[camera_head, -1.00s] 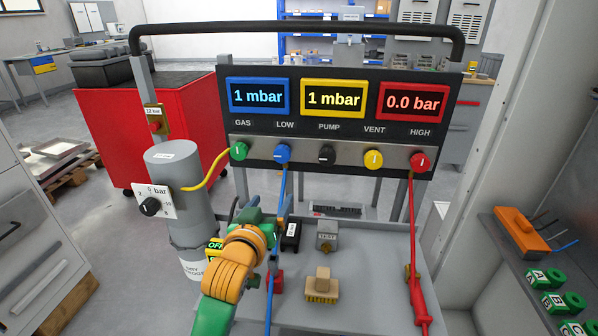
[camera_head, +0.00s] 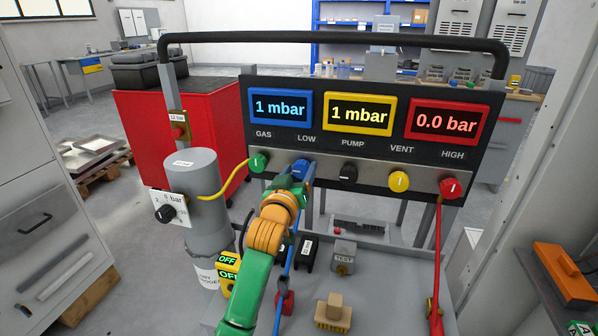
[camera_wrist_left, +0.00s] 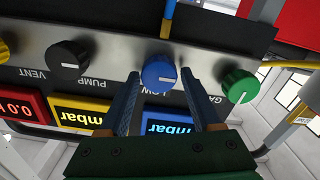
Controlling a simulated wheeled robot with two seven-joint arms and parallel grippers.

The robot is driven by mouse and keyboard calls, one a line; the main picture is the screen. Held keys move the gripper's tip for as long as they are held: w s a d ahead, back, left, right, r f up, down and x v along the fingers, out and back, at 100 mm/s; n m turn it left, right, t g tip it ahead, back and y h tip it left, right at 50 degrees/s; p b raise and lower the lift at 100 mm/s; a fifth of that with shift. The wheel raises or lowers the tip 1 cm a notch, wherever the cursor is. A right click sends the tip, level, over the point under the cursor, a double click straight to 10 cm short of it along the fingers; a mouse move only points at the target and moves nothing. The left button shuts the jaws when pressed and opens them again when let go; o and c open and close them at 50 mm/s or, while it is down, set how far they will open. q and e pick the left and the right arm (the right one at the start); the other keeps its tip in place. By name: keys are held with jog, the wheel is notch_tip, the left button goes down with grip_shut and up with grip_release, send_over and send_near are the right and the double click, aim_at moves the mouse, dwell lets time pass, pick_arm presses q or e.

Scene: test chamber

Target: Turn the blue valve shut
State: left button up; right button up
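The blue valve (camera_head: 301,170) is a round knob under the LOW label on the grey strip of the panel. In the left wrist view the blue valve (camera_wrist_left: 159,74) shows a white pointer line and sits between and just beyond my two fingertips. My left gripper (camera_head: 296,180) reaches up to it from below in the head view. In the wrist view the left gripper (camera_wrist_left: 162,88) is open, with one finger on each side of the knob and visible gaps. My right gripper is not in view.
The green knob (camera_head: 258,162) and black knob (camera_head: 347,174) flank the blue one closely. The yellow knob (camera_head: 398,181) and red knob (camera_head: 451,188) are further right. A blue hose (camera_head: 287,258) hangs below my gripper. A grey cylinder (camera_head: 193,185) stands left.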

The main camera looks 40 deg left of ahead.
pick_arm(q)
grip_shut()
jog(key=shift+r+m+p, duration=0.2)
jog(key=shift+m+p, duration=0.9)
jog(key=shift+w+m+p, duration=0.1)
jog(key=shift+m+p, duration=0.65)
jog(key=shift+m, duration=0.05)
jog(key=m+p, duration=0.3)
jog(key=m, duration=0.1)
jog(key=shift+d+m, duration=0.15)
jog(key=shift+m, duration=0.15)
jog(key=m+p, duration=0.2)
jog(key=m, duration=0.2)
jog(key=shift+f+m, duration=0.15)
jog(key=shift+m, duration=0.15)
jog(key=m+p, duration=0.1)
jog(key=m, duration=0.3)
jog(key=shift+w+f+m+p, duration=0.1)
jog(key=shift+m+p, duration=0.3)
jog(key=shift+o, duration=2)
grip_release()
jog(key=shift+f, duration=0.1)
